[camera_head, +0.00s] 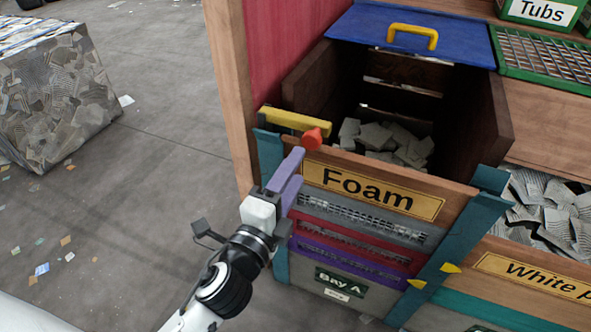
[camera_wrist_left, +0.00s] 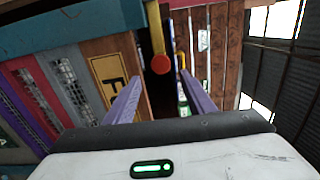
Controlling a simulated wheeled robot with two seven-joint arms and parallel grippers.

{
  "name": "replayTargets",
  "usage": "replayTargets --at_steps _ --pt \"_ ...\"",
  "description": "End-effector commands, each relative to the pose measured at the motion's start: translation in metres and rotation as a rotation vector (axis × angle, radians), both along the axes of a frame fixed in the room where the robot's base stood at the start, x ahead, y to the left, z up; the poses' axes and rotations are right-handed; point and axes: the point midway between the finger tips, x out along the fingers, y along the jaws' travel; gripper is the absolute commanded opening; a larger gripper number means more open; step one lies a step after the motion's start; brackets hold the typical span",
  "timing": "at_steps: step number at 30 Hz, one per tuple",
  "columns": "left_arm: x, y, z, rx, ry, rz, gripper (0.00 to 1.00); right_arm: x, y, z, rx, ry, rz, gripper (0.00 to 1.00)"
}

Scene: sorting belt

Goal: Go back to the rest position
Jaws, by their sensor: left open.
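My left gripper (camera_head: 292,168) has two purple fingers and stands at the front left corner of the Foam bin, just below a red knob (camera_head: 316,138). In the left wrist view the fingers (camera_wrist_left: 158,86) are spread apart with nothing gripped between them. The red knob (camera_wrist_left: 160,65) shows there, between the fingertips in the picture; I cannot tell whether it touches them. The knob sits at the end of a yellow bar (camera_head: 292,120). My right gripper is not in view.
The Foam bin (camera_head: 462,190) is open on top, with grey pieces (camera_head: 385,140) inside. Its blue lid (camera_head: 465,40) with a yellow handle (camera_head: 412,37) lies behind. A White bin (camera_head: 535,277) stands to the right. A paper bale (camera_head: 55,90) stands left, with clear floor (camera_head: 160,170) between.

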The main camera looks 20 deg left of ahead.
Motion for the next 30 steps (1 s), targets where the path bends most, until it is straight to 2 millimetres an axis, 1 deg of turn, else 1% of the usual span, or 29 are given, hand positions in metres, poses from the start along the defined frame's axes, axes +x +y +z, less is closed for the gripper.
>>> replayTargets --at_steps 8,10,11,14,15,17,18,20,21,22,24,25,27,30 --pt "0.0 0.0 -0.001 -0.003 0.002 0.0 0.5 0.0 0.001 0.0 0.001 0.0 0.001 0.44" --pt "-0.002 0.001 -0.009 -0.035 0.026 0.0 0.5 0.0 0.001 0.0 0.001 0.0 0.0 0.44" --pt "-0.004 0.002 -0.016 -0.062 0.047 0.002 0.5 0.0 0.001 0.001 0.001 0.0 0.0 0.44" --pt "-0.019 0.006 -0.058 -0.237 0.172 0.018 0.5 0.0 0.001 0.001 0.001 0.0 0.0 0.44" --pt "-0.029 0.007 -0.081 -0.34 0.242 0.032 0.5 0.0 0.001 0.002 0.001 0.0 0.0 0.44" --pt "-0.048 0.01 -0.117 -0.513 0.356 0.07 0.5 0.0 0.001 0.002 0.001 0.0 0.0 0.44" --pt "-0.063 0.011 -0.142 -0.633 0.432 0.103 0.5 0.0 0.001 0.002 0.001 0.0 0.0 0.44" --pt "-0.088 0.012 -0.175 -0.809 0.539 0.164 0.5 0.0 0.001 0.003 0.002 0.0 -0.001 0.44" --pt "-0.105 0.012 -0.195 -0.918 0.603 0.209 0.5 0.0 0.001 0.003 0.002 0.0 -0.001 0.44" --pt "-0.118 0.012 -0.208 -0.997 0.647 0.245 0.5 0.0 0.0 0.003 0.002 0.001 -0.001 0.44" --pt "-0.145 0.011 -0.233 -1.159 0.731 0.327 0.5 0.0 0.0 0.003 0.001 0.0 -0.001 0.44" --pt "-0.156 0.01 -0.242 -1.22 0.763 0.359 0.5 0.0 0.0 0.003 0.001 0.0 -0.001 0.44" --pt "-0.175 0.009 -0.256 -1.329 0.812 0.424 0.5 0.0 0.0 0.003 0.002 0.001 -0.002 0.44" --pt "-0.191 0.008 -0.267 -1.422 0.852 0.48 0.5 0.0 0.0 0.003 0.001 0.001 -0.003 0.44"
